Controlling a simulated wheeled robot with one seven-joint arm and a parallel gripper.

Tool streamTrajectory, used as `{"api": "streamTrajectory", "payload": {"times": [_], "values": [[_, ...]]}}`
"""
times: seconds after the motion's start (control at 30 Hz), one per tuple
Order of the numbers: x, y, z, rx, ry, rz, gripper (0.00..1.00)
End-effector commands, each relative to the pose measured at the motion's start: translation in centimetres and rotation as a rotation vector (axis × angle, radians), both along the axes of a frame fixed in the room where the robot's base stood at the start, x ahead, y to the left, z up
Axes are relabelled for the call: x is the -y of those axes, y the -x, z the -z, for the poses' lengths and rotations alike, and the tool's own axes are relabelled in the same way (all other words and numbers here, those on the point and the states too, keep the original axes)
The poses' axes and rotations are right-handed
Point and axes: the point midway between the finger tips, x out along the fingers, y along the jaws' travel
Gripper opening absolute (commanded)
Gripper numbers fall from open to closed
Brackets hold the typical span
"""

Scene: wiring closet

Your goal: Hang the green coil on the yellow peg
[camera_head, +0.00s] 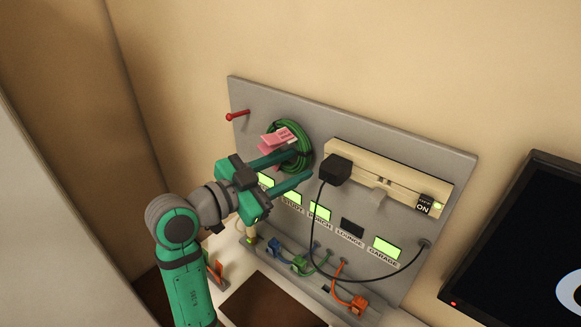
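The green coil (304,137) is a round bundle of cable against the upper left of the grey board. A pink tag-like piece (278,139) lies across its front and hides its middle, so I cannot tell what bears it. My gripper (304,164) has two dark green fingers apart, pointing right, with a visible gap between them. The upper finger overlaps the coil's lower edge in the picture; I cannot tell whether it touches. I see no yellow peg; a red peg (237,116) sticks out left of the coil.
The grey board (400,145) carries a cream power strip (390,178) with a black plug (335,169) and hanging cord. Below are lit labels and blue, green and orange plugs (357,304). A dark screen (520,240) stands at right. Wall above is clear.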

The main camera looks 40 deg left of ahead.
Motion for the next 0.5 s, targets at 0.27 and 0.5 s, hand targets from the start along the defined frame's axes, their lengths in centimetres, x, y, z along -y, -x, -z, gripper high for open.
{"api": "streamTrajectory", "payload": {"times": [0.27, 0.5], "values": [[0.0, 0.2, 0.0, -0.001, 0.001, 0.0, 0.39], [-0.2, 1.7, 0.0, -0.001, 0.0, -0.001, 0.39]]}}
